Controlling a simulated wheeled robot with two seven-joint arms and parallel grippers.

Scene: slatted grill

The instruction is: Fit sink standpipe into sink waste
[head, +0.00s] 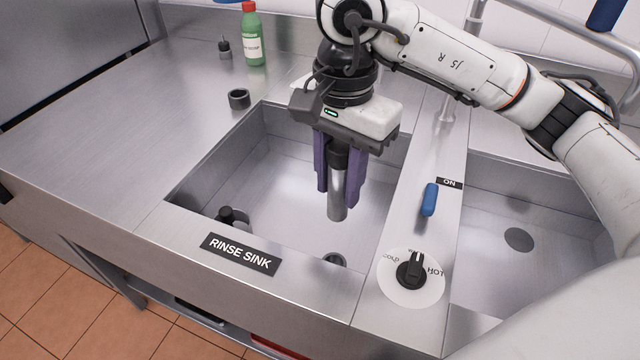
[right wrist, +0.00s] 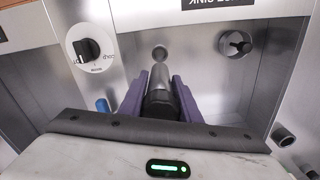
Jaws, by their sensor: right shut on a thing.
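The standpipe (head: 338,197) is a metal tube with a black upper part. My right gripper (head: 339,190) is shut on it, its purple fingers on either side, and holds it about upright in the rinse sink basin. In the right wrist view the standpipe (right wrist: 160,88) lies between the fingers, pointing toward a round fitting. That fitting, apparently the sink waste (head: 334,259), is a dark ring near the basin's front wall; it also shows in the right wrist view (right wrist: 160,53). The pipe's lower end looks apart from it. My left gripper is not in view.
A black fitting (head: 228,215) sits at the basin's front left. A black ring (head: 238,98), a green bottle (head: 252,36) and a small dark item (head: 224,48) stand on the counter. A blue lever (head: 429,199) and dial (head: 411,271) are right of the basin.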

